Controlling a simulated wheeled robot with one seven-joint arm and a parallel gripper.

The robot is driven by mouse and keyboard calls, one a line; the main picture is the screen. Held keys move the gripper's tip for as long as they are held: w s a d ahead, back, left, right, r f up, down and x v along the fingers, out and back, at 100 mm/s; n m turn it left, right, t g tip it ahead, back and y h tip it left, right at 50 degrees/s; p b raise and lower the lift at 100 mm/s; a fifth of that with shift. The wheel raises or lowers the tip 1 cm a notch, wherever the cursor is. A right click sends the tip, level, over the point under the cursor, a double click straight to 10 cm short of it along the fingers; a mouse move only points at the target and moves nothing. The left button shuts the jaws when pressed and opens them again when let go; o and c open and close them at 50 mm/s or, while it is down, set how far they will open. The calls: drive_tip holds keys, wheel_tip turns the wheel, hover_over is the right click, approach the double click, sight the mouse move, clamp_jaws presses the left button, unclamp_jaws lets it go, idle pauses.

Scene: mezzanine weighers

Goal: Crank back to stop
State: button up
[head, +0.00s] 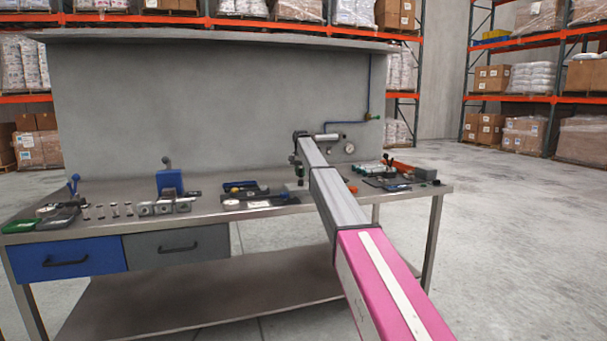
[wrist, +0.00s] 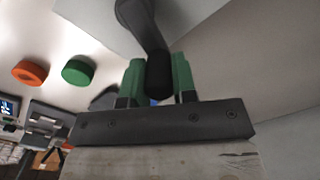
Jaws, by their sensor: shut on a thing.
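My gripper (wrist: 158,92) has green fingers. In the wrist view they are closed on the dark handle of a crank (wrist: 141,22), one finger on each side of the grip. The dark crank arm rises from the grip toward the top of the picture. In the head view, my gripper (head: 300,177) is over the right part of the workbench (head: 335,202), and my arm hides most of what it holds. The crank's stop cannot be made out in either view.
An orange disc (wrist: 29,72) and a green disc (wrist: 77,70) show in the wrist view. A pressure gauge (head: 349,148) is behind my arm.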

drive_tip(key=n, duration=0.2)
drive_tip(key=a+n, duration=0.2)
drive_tip(key=n, duration=0.1)
drive_tip(key=shift+s+a+n, duration=0.2)
drive_tip(key=shift+s+n, duration=0.05)
drive_tip(key=shift+n, duration=0.05)
drive_tip(key=shift+s+a+n, duration=0.2)
drive_tip(key=shift+a+n, duration=0.1)
drive_tip(key=shift+n, duration=0.55)
drive_tip(key=shift+s+a+n, duration=0.25)
drive_tip(key=shift+n, duration=0.65)
drive_tip(key=shift+s+a+n, duration=0.2)
drive_tip(key=shift+a+n, duration=0.1)
drive_tip(key=shift+n, duration=0.55)
drive_tip(key=o, duration=0.9)
drive_tip(key=shift+r, duration=0.15)
wheel_tip(320, 180, up, 11)
drive_tip(key=shift+f, duration=0.2)
